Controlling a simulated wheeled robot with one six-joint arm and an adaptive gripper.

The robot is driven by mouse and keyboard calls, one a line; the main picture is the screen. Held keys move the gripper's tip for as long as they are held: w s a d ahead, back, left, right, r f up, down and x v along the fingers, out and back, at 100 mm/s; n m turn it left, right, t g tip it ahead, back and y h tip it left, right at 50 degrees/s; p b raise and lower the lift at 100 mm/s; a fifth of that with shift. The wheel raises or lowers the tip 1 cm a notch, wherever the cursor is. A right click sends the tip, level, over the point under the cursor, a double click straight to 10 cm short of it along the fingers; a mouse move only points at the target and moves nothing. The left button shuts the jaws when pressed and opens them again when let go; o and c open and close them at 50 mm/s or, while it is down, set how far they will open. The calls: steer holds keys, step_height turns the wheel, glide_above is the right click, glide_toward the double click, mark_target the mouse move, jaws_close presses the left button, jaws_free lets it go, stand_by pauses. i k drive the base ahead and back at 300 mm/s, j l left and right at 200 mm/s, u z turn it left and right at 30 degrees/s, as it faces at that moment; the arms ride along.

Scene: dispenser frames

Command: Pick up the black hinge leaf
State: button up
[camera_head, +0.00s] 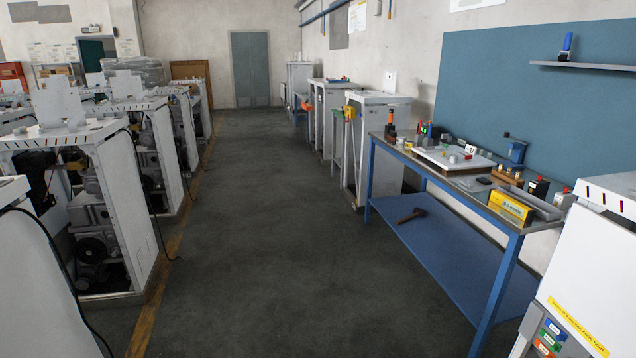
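I cannot make out the black hinge leaf for certain. A small dark item (483,181) lies on the top of the blue-framed workbench at the right, between a white board (440,157) and a yellow box (511,206). It is too small to tell what it is. Other small parts on the bench are also too small to name. My gripper is not in view.
The workbench (462,199) stands against the right wall, with a hammer (411,215) on its lower shelf (440,245). A white cabinet (590,270) is at the near right. Open white machine frames (125,200) line the left. The dark floor aisle (265,240) between is clear.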

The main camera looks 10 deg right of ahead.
mark_target(484, 181)
steer(key=i+j+z, duration=0.2)
steer(key=i+z, duration=0.25)
steer(key=i, duration=0.3)
steer(key=i+j+z, duration=0.45)
steer(key=i, duration=0.3)
steer(key=i+j+z, duration=0.45)
steer(key=i+j, duration=0.2)
